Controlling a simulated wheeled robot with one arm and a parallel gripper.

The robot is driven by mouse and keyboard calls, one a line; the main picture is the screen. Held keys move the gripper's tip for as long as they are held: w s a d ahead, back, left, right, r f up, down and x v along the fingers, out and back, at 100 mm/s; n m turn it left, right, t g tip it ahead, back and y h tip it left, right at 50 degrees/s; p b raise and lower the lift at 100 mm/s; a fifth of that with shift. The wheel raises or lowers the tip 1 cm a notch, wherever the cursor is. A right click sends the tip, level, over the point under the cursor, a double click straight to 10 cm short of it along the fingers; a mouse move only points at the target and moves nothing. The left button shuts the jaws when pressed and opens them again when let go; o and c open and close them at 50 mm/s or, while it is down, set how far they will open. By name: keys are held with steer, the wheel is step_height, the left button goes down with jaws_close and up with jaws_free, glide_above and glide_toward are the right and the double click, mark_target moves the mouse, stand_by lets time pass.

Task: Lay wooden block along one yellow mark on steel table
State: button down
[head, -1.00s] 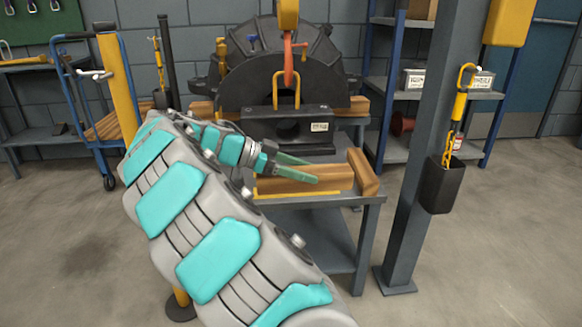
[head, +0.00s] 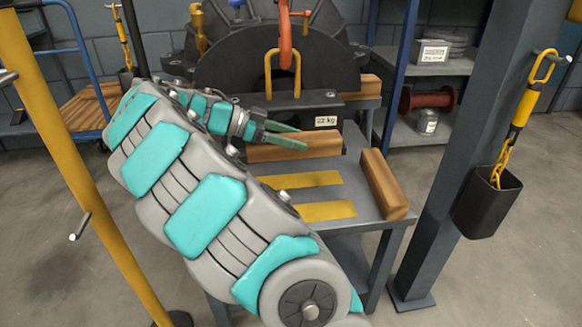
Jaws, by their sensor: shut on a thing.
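My gripper (head: 288,135) is shut on a wooden block (head: 318,145), its green fingers along the block's left part. The block lies crosswise in the picture, at the far side of the steel table (head: 348,170), beyond the marks. I cannot tell whether it touches the tabletop. Two yellow marks, a far one (head: 305,180) and a near one (head: 315,211), show bare on the table, their left ends partly hidden by my arm. A second wooden block (head: 383,184) lies along the table's right edge, apart from the marks.
A dark round casing (head: 270,65) stands behind the table, with a red hook (head: 286,50) hanging before it and a weight labelled 22 kg (head: 327,121). A grey post (head: 445,150) with a black holder (head: 487,203) stands to the right. A yellow pole (head: 70,165) stands at left.

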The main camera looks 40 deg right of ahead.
mark_target(265, 159)
step_height(265, 159, down, 8)
steer(key=shift+f, duration=0.2)
steer(key=shift+c, duration=0.6)
jaws_free()
steer(key=shift+v, duration=3.75)
steer(key=shift+s, duration=0.1)
